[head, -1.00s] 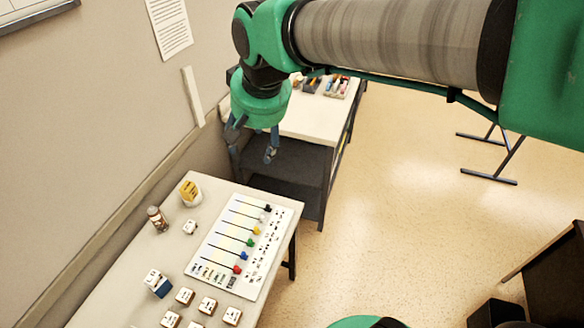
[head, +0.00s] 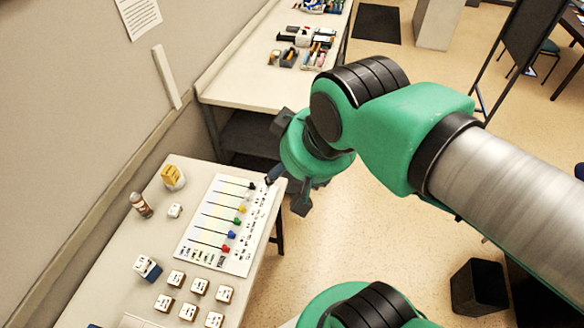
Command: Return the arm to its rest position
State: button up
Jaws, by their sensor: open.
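My green and grey arm reaches in from the right in the head view. My gripper (head: 288,192) points down, with its dark fingers spread apart and nothing between them. It is at the right edge of the near table (head: 110,262), beside the white slider board (head: 226,222). One finger overlaps the board's upper right corner in the picture. Its height above the table is hard to tell.
The table holds a yellow block in a white holder (head: 172,177), a brown bottle (head: 141,205) and several white cubes (head: 197,288). A white bench (head: 243,79) stands behind. A dark bin (head: 479,287) is on the floor at right. Open floor lies between.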

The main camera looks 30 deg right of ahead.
notch_tip(320, 180, down, 9)
jog(key=b, duration=0.9)
jog(key=shift+r, duration=0.1)
dwell(1.1)
